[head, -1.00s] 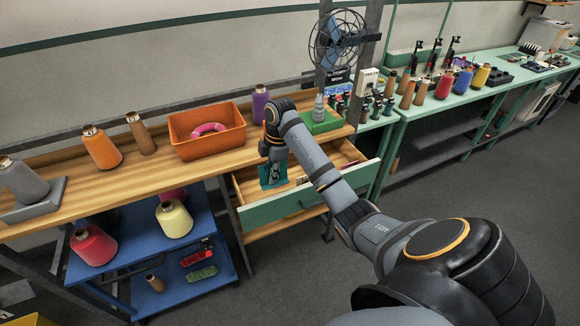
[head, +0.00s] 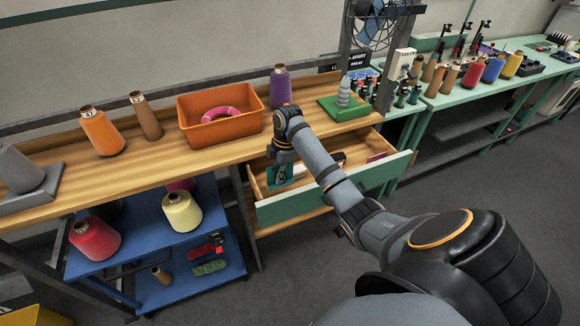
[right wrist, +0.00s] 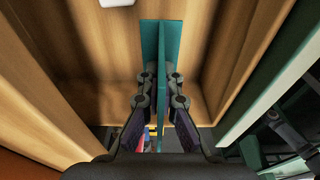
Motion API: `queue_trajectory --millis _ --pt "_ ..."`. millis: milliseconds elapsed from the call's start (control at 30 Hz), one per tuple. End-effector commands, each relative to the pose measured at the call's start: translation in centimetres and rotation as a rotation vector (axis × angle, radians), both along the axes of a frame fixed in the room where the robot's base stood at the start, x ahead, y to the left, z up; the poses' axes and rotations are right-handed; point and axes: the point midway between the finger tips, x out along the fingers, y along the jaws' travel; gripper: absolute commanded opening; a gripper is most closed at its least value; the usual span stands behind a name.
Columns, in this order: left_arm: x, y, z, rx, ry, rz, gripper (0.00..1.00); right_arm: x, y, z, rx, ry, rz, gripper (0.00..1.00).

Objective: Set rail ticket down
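My right gripper (head: 282,172) points down inside the open drawer at its left end. A teal piece (head: 274,186), which I take to be the rail ticket, is at its fingertips. In the right wrist view it is a flat teal plate with a thin upright fin (right wrist: 163,60). The fin runs between the two close-set fingers (right wrist: 161,85), which look shut on it. Whether its lower edge touches the drawer floor cannot be told. The drawer (head: 335,192) has a green front and wooden inside. My left gripper is not in view.
The wooden bench (head: 165,172) above the drawer carries an orange bin (head: 222,135), thread cones and a green stand (head: 350,108). A small dark red item (head: 376,157) lies in the drawer's right end. A blue cart (head: 150,236) with cones stands left.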

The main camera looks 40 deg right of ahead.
Motion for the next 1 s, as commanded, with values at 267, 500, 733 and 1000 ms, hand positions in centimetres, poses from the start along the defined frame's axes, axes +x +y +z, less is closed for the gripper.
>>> queue_trajectory --millis 267,500,733,1000 --pt "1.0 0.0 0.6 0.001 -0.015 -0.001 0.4 0.0 0.0 -2.0 0.0 0.002 0.0 0.0" --pt "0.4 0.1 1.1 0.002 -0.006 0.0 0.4 0.0 0.0 -5.0 -0.001 0.0 0.0 0.0" --pt "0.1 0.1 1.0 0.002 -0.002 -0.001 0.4 0.0 0.0 -5.1 -0.001 -0.001 0.001 0.0" --pt "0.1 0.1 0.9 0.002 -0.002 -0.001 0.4 0.0 0.0 -5.3 -0.001 -0.001 0.001 0.28"
